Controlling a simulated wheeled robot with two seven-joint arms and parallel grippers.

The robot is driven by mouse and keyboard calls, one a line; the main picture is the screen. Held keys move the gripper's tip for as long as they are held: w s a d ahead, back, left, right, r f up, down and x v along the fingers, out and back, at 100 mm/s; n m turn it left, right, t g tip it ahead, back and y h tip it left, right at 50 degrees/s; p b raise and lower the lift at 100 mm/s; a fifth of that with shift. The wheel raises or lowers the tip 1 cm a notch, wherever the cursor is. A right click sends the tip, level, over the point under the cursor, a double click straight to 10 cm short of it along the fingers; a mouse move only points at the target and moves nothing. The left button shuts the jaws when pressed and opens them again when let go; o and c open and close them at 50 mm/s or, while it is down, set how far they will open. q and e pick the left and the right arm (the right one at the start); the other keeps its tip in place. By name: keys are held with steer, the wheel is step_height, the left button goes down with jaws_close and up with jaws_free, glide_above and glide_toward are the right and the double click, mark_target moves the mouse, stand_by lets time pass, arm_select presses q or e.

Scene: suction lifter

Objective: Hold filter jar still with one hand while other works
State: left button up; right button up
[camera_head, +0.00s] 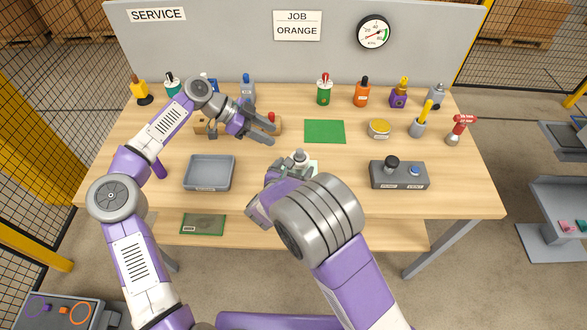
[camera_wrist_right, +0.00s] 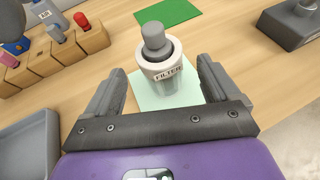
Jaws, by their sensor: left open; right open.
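In the right wrist view my right gripper (camera_wrist_right: 162,88) is open, with one finger on each side of the jar and gaps between fingers and glass. My left gripper (camera_head: 272,130) is open over the right part of a wooden block rack (camera_head: 213,128), away from the jar.
A green mat (camera_head: 324,132) lies behind. Several coloured bottles, including a green one (camera_head: 324,93), line the table's back.

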mark_target(302, 158)
steer(key=x, duration=0.7)
steer(key=shift+w+d+f, duration=0.1)
steer(key=shift+w, duration=0.05)
steer(key=shift+c, duration=0.5)
steer(key=c, duration=1)
stand_by(0.4)
